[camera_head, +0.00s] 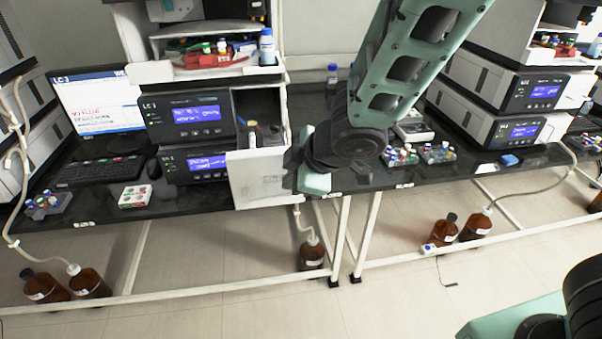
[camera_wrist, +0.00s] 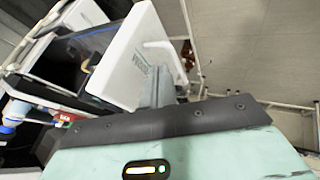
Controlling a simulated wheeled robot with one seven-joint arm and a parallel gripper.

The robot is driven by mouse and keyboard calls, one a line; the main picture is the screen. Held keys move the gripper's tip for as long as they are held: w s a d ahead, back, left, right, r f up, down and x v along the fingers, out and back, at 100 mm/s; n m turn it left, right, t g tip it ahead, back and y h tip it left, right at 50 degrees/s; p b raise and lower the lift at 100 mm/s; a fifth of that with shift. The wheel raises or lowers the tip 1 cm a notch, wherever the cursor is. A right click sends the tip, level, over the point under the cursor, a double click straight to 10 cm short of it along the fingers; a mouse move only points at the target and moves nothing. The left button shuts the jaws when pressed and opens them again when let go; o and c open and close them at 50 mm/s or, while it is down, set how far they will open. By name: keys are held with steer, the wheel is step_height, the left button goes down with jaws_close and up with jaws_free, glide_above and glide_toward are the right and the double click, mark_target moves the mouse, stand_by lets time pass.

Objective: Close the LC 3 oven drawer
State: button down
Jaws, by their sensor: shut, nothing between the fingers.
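The LC 3 oven drawer has a white front panel (camera_head: 256,180) and stands pulled out from the right side of the LC 3 stack, with its dark compartment (camera_head: 258,106) open behind it. A slim column shows inside, above the panel. In the wrist view the white front (camera_wrist: 128,62) fills the upper middle, with a handle bar at its right. My gripper (camera_head: 293,162) is shut and empty at the right edge of the drawer front. Its fingers (camera_wrist: 162,88) point at the front in the wrist view; I cannot tell whether they touch it.
Vial racks (camera_head: 400,156) lie on the bench to the right. A blue-capped bottle (camera_head: 267,47) stands on top. Brown bottles (camera_head: 312,254) stand below the benches.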

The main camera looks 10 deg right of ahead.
steer(key=shift+x, duration=1.25)
